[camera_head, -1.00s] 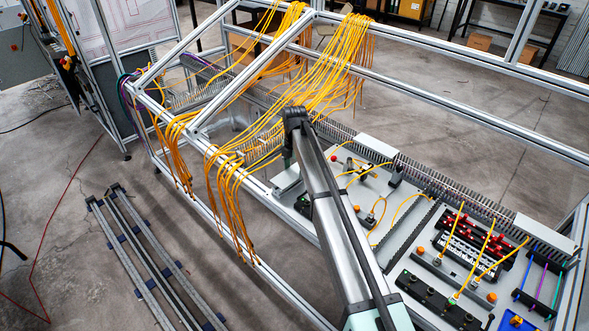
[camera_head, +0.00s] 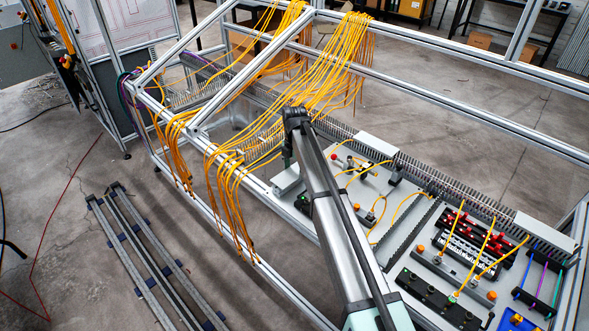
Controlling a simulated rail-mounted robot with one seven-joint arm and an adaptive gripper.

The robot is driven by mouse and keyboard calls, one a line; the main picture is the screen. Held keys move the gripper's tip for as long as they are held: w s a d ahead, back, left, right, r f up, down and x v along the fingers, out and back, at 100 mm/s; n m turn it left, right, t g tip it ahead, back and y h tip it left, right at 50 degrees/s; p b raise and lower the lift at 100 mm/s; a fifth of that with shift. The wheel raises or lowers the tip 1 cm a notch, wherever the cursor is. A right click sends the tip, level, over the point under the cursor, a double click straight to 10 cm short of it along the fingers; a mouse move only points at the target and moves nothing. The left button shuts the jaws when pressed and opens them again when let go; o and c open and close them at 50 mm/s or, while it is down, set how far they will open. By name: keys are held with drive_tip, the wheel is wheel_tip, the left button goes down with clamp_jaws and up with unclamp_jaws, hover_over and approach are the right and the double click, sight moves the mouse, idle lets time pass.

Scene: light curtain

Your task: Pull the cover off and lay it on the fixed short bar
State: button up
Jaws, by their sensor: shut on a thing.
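My arm is a long silver link that rises from the bottom middle and ends in a dark joint over the machine frame. I cannot make out my gripper; the part beyond the joint is hidden. I cannot clearly identify the cover. The light curtain's fixed short bar cannot be told apart from the other bars. Long grey bars (camera_head: 152,262) with dark ends lie side by side on blue supports on the floor at the left.
A grey panel (camera_head: 462,281) at the right carries buttons, dark modules and yellow leads. Yellow cables (camera_head: 232,200) hang over the aluminium frame (camera_head: 450,92). White blocks (camera_head: 375,146) sit along the slotted duct. The concrete floor at the left is mostly free.

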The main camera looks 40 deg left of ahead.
drive_tip(key=shift+f, duration=0.45)
idle(0.3)
drive_tip(key=o, duration=1.4)
drive_tip(key=shift+o, duration=0.2)
drive_tip(key=shift+r, duration=0.15)
drive_tip(key=shift+r+p, duration=1.45)
drive_tip(key=shift+r, duration=2.2)
drive_tip(key=shift+r, duration=0.15)
wheel_tip(320, 180, up, 11)
drive_tip(key=p, duration=0.4)
